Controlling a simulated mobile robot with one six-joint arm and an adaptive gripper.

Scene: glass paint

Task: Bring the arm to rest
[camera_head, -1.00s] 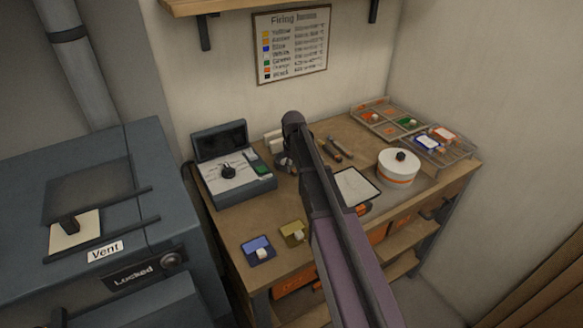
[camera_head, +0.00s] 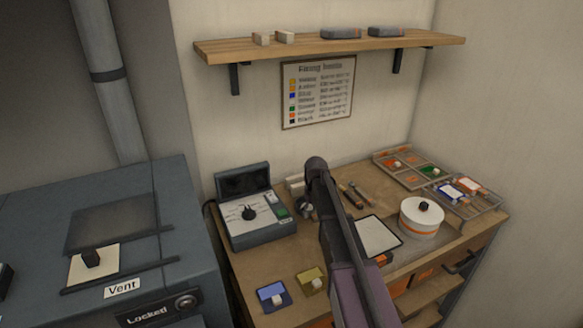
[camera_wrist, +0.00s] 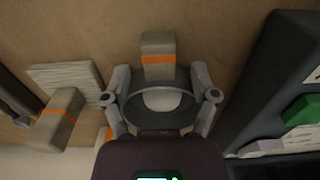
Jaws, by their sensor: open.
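My arm reaches over the wooden workbench (camera_head: 265,262) in the head view. My gripper (camera_head: 305,208) is low over the back of the bench, just right of the grey control box, and is partly hidden by my arm. In the wrist view my gripper (camera_wrist: 160,88) is open, with its two fingers apart. A beige block with an orange band (camera_wrist: 158,55) shows just beyond the fingers. I see nothing held between them.
The control box (camera_head: 255,220) is close to the gripper's left. A white round pot (camera_head: 421,216), a wire rack (camera_head: 470,197) and a divided tray (camera_head: 410,172) stand on the right. A shelf (camera_head: 330,45) is above. The blue-grey kiln (camera_head: 180,250) is at left.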

